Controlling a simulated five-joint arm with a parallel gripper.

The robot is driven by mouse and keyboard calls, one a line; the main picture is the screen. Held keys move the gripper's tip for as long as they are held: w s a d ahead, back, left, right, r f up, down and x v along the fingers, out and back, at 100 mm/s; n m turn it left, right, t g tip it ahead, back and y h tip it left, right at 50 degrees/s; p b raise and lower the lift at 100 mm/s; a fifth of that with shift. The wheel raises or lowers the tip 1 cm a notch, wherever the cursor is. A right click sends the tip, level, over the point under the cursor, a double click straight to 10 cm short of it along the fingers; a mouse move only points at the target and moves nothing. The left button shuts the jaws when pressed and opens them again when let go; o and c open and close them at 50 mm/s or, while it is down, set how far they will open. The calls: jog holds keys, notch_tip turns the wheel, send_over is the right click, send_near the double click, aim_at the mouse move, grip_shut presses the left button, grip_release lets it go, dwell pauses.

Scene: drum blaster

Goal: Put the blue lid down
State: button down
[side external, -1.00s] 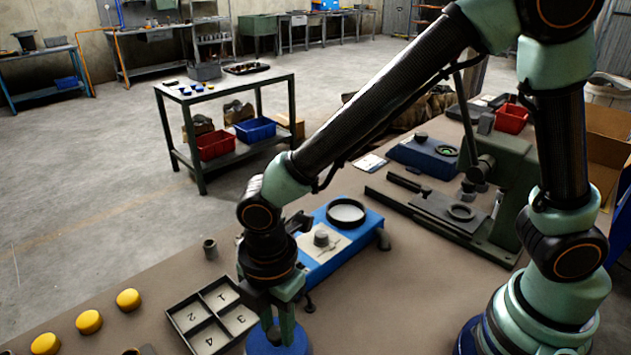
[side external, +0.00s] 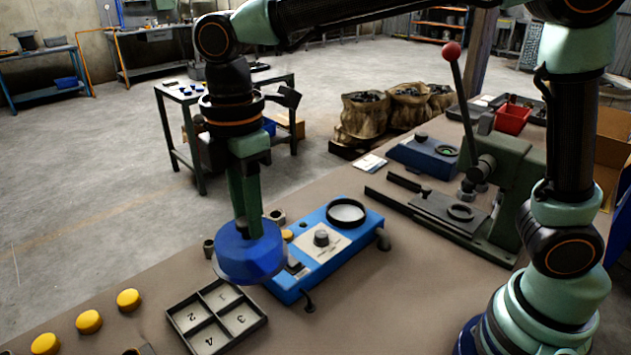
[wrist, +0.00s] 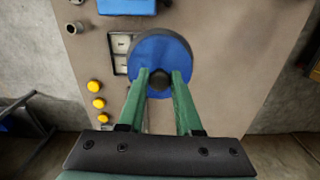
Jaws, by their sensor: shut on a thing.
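The blue lid (side external: 248,252) is a round disc held in the air below my gripper (side external: 248,222). My gripper is shut on the dark knob at the lid's centre. In the side view the lid hangs above the back edge of the numbered tray and beside the blue device, a little tilted. In the wrist view the lid (wrist: 160,55) lies at the tips of my gripper's green fingers (wrist: 160,80) and covers part of the tray.
A four-compartment numbered tray (side external: 186,323) sits on the brown table. A blue device (side external: 345,242) with a dial stands behind it, with a small dark cup (side external: 209,248) nearby. Yellow caps (side external: 88,321) line the left. A green press (side external: 500,175) stands right. Table at front right is clear.

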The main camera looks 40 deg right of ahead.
jog(key=w+d+f+m, duration=0.2)
jog(key=w+d+m, duration=0.2)
jog(key=w+d, duration=0.3)
jog(key=w+d+f+m, duration=0.35)
jog(key=w+d, duration=0.25)
jog(key=w, duration=0.3)
jog(key=w+d+f+m, duration=0.3)
jog(key=d+m, duration=0.1)
jog(key=d, duration=0.5)
jog(key=w+d+f+m, duration=0.3)
jog(key=d+m, duration=0.1)
jog(key=d, duration=0.5)
jog(key=shift+n, duration=0.25)
jog(key=shift+w+a+f, duration=0.1)
jog(key=shift+a+f, duration=0.05)
jog(key=shift+f, duration=3.75)
jog(key=shift+f, duration=0.15)
jog(key=c, duration=0.6)
grip_release()
